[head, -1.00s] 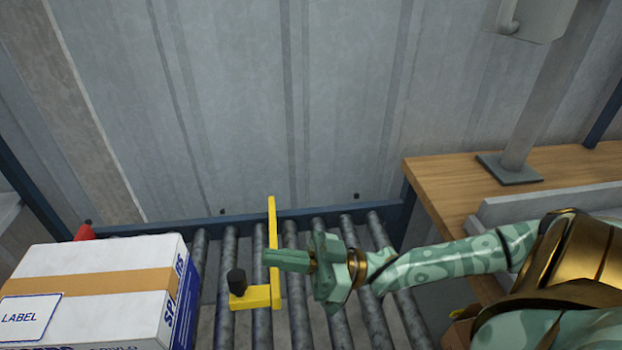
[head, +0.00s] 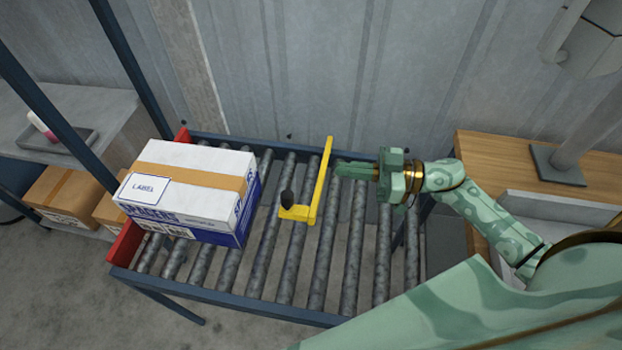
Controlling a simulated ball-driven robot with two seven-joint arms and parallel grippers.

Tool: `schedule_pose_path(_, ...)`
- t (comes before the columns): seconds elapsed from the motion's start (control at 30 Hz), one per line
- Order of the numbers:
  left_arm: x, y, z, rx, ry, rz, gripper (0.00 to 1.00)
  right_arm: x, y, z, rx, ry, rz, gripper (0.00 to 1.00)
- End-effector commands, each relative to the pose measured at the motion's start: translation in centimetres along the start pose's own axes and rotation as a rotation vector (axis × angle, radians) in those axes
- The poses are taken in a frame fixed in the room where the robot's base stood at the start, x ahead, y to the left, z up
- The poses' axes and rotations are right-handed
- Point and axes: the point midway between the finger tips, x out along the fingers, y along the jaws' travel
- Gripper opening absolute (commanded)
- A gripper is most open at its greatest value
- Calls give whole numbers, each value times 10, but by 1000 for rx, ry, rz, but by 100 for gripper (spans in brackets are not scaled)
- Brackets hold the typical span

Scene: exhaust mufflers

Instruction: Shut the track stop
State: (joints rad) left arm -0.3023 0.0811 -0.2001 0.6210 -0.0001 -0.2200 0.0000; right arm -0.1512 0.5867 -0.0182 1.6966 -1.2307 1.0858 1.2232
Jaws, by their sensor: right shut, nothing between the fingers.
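The track stop is a yellow bar (head: 322,185) with a short foot and a black knob (head: 287,199) at its near left end. The bar lies over the roller track (head: 266,272), roughly in line with the rollers, its far end by the back rail. My right gripper (head: 341,170) is shut and empty. Its fingertips point left, just right of the bar's far half; I cannot tell whether they touch it. My left gripper is not in view.
A white and blue labelled box (head: 190,185) stands on the rollers left of the stop, by the red end plate (head: 125,243). The rollers right of the stop are bare. A wooden bench (head: 500,160) stands at right; a shelf (head: 95,110) with brown cartons stands at left.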

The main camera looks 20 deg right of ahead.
Motion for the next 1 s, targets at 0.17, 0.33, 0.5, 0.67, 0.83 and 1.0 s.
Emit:
schedule_pose_path(0.17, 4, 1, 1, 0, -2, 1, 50, -3, 3, 25, 183, -107, 15, 0)
schedule_pose_path(0.33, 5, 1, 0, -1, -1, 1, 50, 9, 3, 26, 228, -103, 16, 0)
schedule_pose_path(0.5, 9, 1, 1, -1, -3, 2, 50, 39, 3, 29, 225, -100, 15, 0)
schedule_pose_path(0.67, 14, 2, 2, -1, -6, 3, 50, 75, 3, 33, 225, -101, 14, 0)
schedule_pose_path(0.83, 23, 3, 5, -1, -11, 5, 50, 99, 1, 48, 230, -105, 16, 0)
schedule_pose_path(1.0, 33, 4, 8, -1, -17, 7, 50, 102, -4, 68, 227, -105, 16, 0)
